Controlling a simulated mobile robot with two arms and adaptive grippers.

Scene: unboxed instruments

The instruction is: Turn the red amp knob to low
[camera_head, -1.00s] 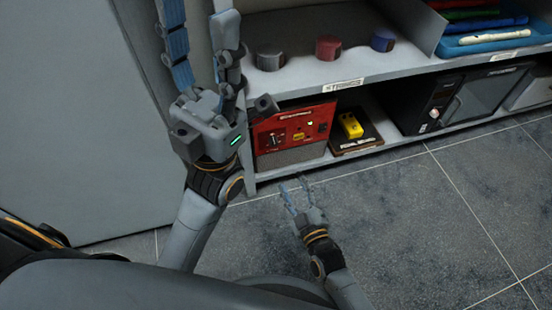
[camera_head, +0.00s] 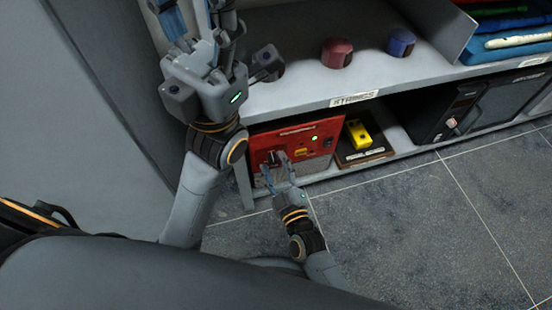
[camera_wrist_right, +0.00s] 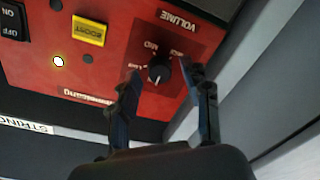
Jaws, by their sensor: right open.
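The red amp (camera_head: 322,131) stands on the lower shelf in the head view. In the right wrist view its red face (camera_wrist_right: 110,65) appears upside down, and the black volume knob (camera_wrist_right: 159,68) has LOW, MID and MAX marks around it. I cannot tell surely which mark the knob points at. My right gripper (camera_head: 275,165) is open in front of the amp's left part. In the right wrist view its fingers (camera_wrist_right: 162,78) stand apart on either side of the knob; contact is not clear. My left gripper (camera_head: 195,18) is at the upper left, its fingertips cut off.
A yellow pedal (camera_head: 358,133) sits on a dark board right of the amp. A black amp (camera_head: 452,108) stands farther right. The upper shelf (camera_head: 305,88) holds a red knob-like cylinder (camera_head: 337,53) and a blue one (camera_head: 401,42). The floor (camera_head: 400,220) in front is clear.

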